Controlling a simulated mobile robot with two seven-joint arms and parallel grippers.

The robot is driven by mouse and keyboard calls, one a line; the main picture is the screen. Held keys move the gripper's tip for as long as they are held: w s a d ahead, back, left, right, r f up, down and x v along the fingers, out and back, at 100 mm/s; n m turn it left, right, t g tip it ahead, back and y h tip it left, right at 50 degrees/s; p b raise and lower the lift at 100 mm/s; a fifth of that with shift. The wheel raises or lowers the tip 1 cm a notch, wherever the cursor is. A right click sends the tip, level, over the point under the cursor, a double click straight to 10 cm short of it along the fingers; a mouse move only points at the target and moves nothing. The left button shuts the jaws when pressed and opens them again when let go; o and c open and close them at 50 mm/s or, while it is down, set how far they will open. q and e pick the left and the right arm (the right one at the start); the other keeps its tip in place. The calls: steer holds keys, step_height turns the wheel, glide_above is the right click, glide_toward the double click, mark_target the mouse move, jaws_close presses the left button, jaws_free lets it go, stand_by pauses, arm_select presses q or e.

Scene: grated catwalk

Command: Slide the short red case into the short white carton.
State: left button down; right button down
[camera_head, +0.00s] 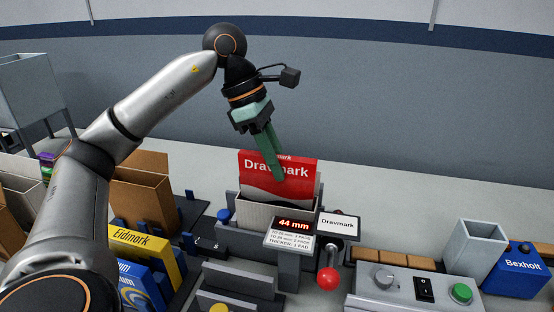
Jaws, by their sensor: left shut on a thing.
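The white carton (262,214) stands in a grey holder directly below. Its front wall hides the lower part of the case, which appears to be inside the mouth; how deep it sits is hidden. My right gripper is not in view.
A display (293,225) reading 44 mm and a red ball-topped lever (327,279) stand in front. A control box (420,287) with a green button is at the right, near a blue Bexholt box (517,272). A yellow Eidmark box (150,252) and an open brown carton (140,190) stand left.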

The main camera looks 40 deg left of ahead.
arm_select(q)
steer(key=shift+f+b, duration=0.55)
steer(key=shift+f, duration=0.25)
steer(key=shift+f+b, duration=0.65)
steer(key=shift+f, duration=0.2)
steer(key=shift+f+b, duration=0.6)
steer(key=shift+f, duration=0.15)
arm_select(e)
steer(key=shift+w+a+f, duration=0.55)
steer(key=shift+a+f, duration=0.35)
arm_select(q)
steer(key=c, duration=0.7)
jaws_free()
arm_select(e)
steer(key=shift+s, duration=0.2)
